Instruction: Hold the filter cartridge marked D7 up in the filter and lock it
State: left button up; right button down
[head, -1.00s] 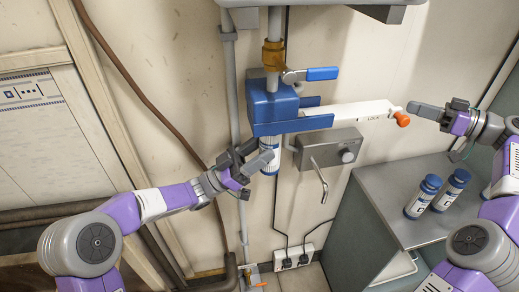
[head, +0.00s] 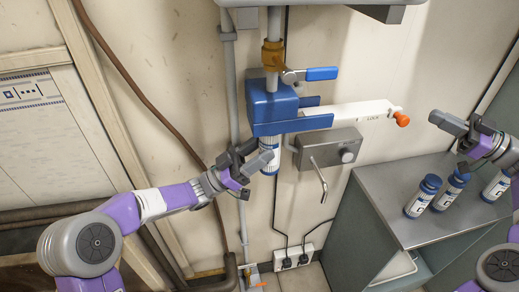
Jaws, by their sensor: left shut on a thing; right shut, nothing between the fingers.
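The blue filter housing (head: 275,108) hangs on the wall pipe under a brass fitting. A white cartridge with a blue band (head: 270,158) sits upright beneath it, its top hidden by the housing. My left gripper (head: 258,163) is shut on this cartridge from the left. I cannot read a D7 mark on it. The white lock lever (head: 350,115) sticks out to the right from the housing and ends in an orange knob (head: 402,119). My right gripper (head: 434,117) is shut and empty, to the right of the knob and apart from it.
Several white bottles with blue caps (head: 423,196) stand on the grey cabinet top (head: 385,190) at right. A grey box with a tap (head: 328,148) is below the lever. A blue-handled valve (head: 320,74) is above the housing. A brown cable runs down the left wall.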

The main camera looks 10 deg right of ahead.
aim_at(402, 126)
jog(key=shift+a, duration=2.5)
jog(key=shift+s+a, duration=0.1)
jog(key=shift+a, duration=0.05)
jog(key=shift+a, duration=0.3)
jog(key=shift+a, duration=0.15)
jog(key=shift+s+a, duration=0.1)
jog(key=shift+a, duration=2.6)
jog(key=d, duration=0.7)
